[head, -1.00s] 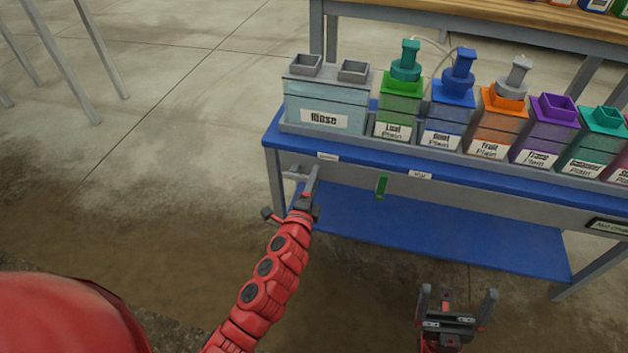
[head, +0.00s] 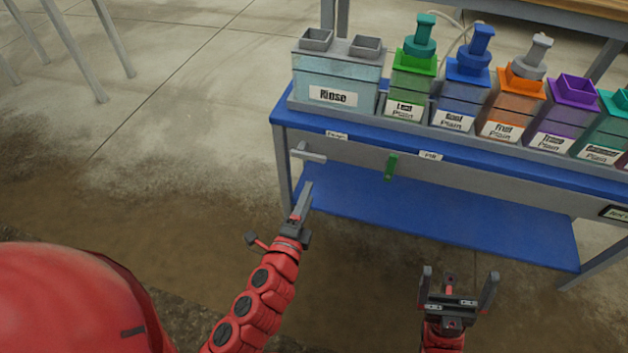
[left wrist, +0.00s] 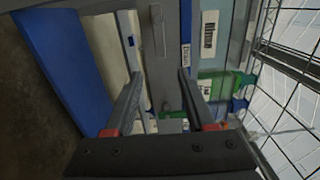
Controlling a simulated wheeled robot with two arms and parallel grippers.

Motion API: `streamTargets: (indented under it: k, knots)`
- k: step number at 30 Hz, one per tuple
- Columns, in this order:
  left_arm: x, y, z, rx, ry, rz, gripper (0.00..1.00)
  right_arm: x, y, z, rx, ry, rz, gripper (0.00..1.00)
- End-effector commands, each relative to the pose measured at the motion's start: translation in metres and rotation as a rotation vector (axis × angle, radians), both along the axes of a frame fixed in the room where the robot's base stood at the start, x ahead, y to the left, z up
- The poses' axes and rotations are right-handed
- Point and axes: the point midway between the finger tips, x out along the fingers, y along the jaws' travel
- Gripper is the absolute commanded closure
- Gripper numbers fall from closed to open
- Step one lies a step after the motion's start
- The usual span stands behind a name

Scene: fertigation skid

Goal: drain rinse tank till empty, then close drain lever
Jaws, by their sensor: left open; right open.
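The rinse tank (head: 356,104) is a pale teal box labelled "Rinse" at the left end of the blue bench. I cannot clearly read its liquid level. The drain lever (head: 308,153) is a grey handle below it on the bench front, lying roughly horizontal. The lever also shows in the left wrist view (left wrist: 158,30), beyond the fingertips. My left gripper (head: 304,192) is open and empty, below the lever and apart from it. Both its fingers show in the left wrist view (left wrist: 160,75). My right gripper (head: 460,282) is open and empty, in front of the bench.
A green lever (head: 391,167) hangs down on the bench front, right of the drain lever. Several coloured containers, such as the green one (head: 408,84), stand in a row right of the tank. The blue lower shelf (head: 450,225) is bare.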

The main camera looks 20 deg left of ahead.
Motion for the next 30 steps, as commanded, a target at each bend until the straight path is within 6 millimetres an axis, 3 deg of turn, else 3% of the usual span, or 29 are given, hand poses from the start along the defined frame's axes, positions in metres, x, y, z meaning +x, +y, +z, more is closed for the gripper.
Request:
streamTargets:
  k: [3, 9, 30]
  knots:
    - [-0.023, 0.001, -0.004, -0.001, 0.005, 0.002, 0.45, 0.001, 0.002, -0.005, -0.01, 0.002, 0.005, 0.0]
    - [-0.043, 0.002, -0.002, 0.001, 0.004, 0.001, 0.45, 0.002, 0.003, -0.007, -0.017, 0.004, 0.007, 0.0]
    - [-0.046, 0.002, -0.001, 0.001, 0.002, 0.001, 0.45, 0.002, 0.003, -0.007, -0.017, 0.004, 0.008, 0.0]
